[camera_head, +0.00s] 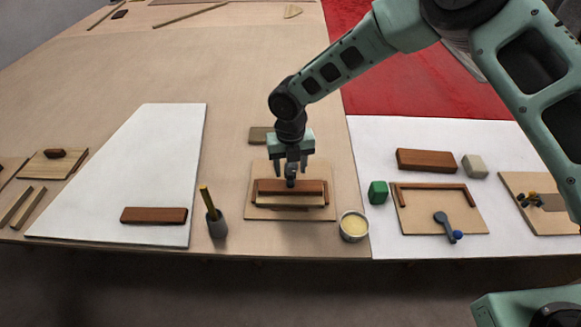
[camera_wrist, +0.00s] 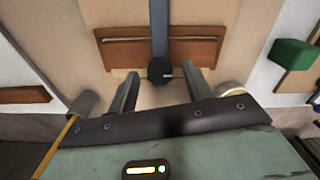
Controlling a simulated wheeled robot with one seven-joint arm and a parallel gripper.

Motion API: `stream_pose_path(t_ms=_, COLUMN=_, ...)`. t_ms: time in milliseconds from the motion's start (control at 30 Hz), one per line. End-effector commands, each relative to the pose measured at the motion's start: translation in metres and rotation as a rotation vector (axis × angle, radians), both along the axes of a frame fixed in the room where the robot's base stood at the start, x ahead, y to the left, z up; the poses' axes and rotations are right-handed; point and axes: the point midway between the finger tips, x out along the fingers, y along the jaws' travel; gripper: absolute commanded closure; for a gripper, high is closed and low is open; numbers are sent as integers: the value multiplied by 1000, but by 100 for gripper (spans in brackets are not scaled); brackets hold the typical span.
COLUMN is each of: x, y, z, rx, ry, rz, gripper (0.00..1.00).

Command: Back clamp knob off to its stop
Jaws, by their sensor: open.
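The dark clamp knob (camera_wrist: 160,71) shows in the wrist view, with a small pale mark on its right side. It sits at the near end of a grey-blue bar (camera_wrist: 160,28) that crosses a reddish-brown wooden piece (camera_wrist: 204,48). In the head view the wooden piece (camera_head: 315,187) rests on a tan board (camera_head: 252,207). My gripper (camera_head: 290,165) points down over this fixture. In the wrist view its two fingers (camera_wrist: 162,82) are apart, one on each side of the knob. Contact with the knob cannot be told.
A pale cup (camera_head: 354,226) and a grey holder with a stick (camera_head: 216,225) stand close by the board. A green block (camera_head: 378,192) lies to the right. Another board with a blue-knobbed lever (camera_head: 447,226) is farther right. The white panel (camera_head: 150,160) is mostly clear.

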Motion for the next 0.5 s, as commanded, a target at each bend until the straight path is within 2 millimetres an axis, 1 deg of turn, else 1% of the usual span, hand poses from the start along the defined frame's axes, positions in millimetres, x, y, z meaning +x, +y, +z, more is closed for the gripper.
stream_pose_path(t_ms=167, x=1, y=0, z=30, rx=2, ry=-6, rz=0, gripper=50)
stream_pose_path(t_ms=500, x=1, y=0, z=110, rx=2, ry=-6, rz=0, gripper=50)
